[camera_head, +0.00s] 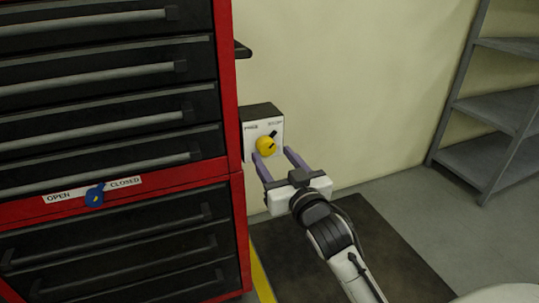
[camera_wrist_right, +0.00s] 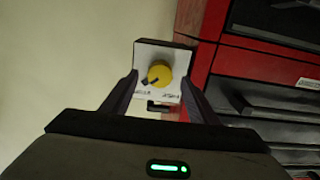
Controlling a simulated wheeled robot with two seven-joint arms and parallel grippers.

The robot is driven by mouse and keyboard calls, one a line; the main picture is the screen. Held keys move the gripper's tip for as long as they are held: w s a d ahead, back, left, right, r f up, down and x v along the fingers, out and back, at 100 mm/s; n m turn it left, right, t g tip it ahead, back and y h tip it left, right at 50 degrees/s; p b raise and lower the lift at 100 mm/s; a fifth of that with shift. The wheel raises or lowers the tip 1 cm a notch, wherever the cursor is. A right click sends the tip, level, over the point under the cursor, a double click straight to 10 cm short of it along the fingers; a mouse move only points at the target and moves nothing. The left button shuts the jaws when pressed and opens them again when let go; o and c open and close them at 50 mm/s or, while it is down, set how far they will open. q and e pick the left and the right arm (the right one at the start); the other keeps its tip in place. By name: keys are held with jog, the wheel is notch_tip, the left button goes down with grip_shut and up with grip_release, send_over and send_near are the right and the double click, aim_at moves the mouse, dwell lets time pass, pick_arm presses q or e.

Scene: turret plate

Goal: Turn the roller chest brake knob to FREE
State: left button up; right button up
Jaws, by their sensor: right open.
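The yellow brake knob (camera_head: 266,146) sits on the white face of a box (camera_head: 249,134) fixed to the side of the red roller chest (camera_head: 229,90). Its dark pointer slants up and right, toward the right-hand label. The labels are too small to read surely. My right gripper (camera_head: 273,153) is open in front of the knob, its purple fingers apart and reaching toward the box. In the right wrist view the knob (camera_wrist_right: 160,74) shows between the two fingertips, with nothing held. I cannot tell whether a finger touches it. My left gripper is not in view.
A blue knob (camera_head: 95,195) sits on the chest's OPEN/CLOSED strip (camera_head: 60,197). Black drawers with long handles fill the chest front. A grey shelf unit (camera_head: 480,105) stands at the right. A dark mat (camera_head: 375,240) lies on the floor, and the wall behind is bare.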

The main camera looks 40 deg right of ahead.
aim_at(268, 150)
jog(key=x, duration=0.3)
jog(key=shift+w, duration=0.2)
